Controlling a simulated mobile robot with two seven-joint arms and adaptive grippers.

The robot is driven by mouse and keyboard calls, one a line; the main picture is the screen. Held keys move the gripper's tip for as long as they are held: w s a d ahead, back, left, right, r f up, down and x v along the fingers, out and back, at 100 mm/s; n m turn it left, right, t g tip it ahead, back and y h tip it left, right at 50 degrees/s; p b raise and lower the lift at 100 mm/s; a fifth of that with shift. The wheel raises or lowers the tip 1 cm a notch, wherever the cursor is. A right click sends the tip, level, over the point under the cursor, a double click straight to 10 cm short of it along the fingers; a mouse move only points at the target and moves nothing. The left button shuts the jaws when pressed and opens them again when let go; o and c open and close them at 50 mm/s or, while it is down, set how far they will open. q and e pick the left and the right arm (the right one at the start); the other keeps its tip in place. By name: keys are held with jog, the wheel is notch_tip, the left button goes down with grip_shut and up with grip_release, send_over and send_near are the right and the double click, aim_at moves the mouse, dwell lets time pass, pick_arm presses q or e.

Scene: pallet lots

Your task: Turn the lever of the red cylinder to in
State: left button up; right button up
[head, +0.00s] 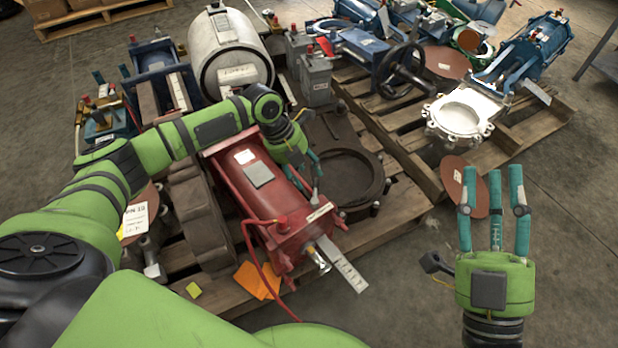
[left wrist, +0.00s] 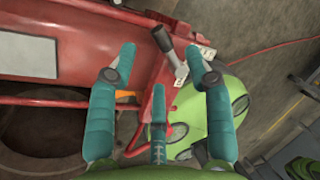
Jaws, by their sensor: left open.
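The red cylinder (head: 275,205) lies on a wooden pallet, and its body also fills the upper left of the left wrist view (left wrist: 95,45). A lever (left wrist: 170,52) with a dark knob and pale metal shaft shows near its end, beside a pale marked plate (left wrist: 203,54). In the head view the metal lever (head: 318,260) sits at the near end, by the plate (head: 342,265). My left gripper (head: 315,182) is open above the cylinder. In the left wrist view the lever appears between its fingertips (left wrist: 162,60); contact is not visible. My right gripper (head: 493,182) is open, empty and upright.
A dark round flange (head: 345,178) lies right of the cylinder, and a brown block (head: 200,215) stands to its left. A red hose (head: 250,255) hangs at the near end. Blue valves (head: 535,45) fill the pallet behind.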

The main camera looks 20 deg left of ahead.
pick_arm(q)
jog(key=v, duration=0.8)
jog(key=shift+f, duration=0.1)
